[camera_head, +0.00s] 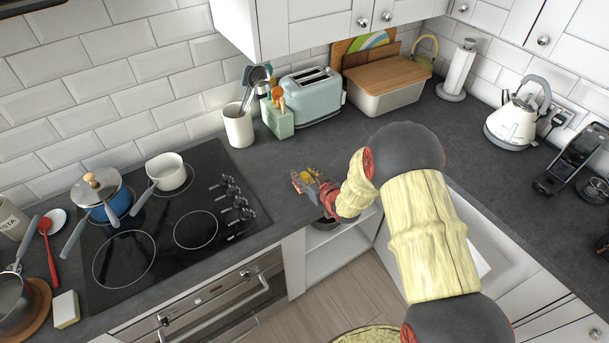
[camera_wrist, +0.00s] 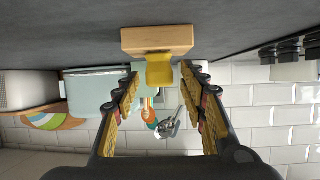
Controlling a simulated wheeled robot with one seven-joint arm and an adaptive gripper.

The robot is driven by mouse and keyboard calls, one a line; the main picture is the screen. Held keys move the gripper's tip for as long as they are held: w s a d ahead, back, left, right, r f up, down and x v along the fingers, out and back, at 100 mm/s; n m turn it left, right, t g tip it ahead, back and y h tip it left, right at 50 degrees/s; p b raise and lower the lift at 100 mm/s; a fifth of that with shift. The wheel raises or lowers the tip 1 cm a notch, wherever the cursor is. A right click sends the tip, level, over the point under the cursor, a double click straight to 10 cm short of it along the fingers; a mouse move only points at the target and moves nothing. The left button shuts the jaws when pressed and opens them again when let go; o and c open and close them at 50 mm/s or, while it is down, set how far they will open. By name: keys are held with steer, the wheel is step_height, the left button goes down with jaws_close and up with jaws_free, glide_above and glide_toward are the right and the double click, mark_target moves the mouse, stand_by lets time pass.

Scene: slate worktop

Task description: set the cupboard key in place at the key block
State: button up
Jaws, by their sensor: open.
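The key block (camera_wrist: 135,41) is a pale wooden block on the slate worktop, in the upper middle of the wrist view, which shows the scene upside down. The yellow cupboard key (camera_wrist: 160,72) is at the block's near face, its broad end towards me; how deep it sits is hidden. My gripper (camera_wrist: 161,84) is open, with one finger on each side of the key and visible gaps between. In the head view, my gripper (camera_head: 318,187) is low over the worktop right of the hob, largely covering the block and key.
The black hob (camera_head: 160,225) with a blue pot (camera_head: 103,198) and a white pan (camera_head: 166,171) is to the left. A utensil crock (camera_head: 238,127), a green holder (camera_head: 277,119) and a toaster (camera_head: 312,96) stand behind. The worktop between them and my gripper is clear.

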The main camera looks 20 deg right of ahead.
steer(key=v, duration=1.2)
stand_by(0.6)
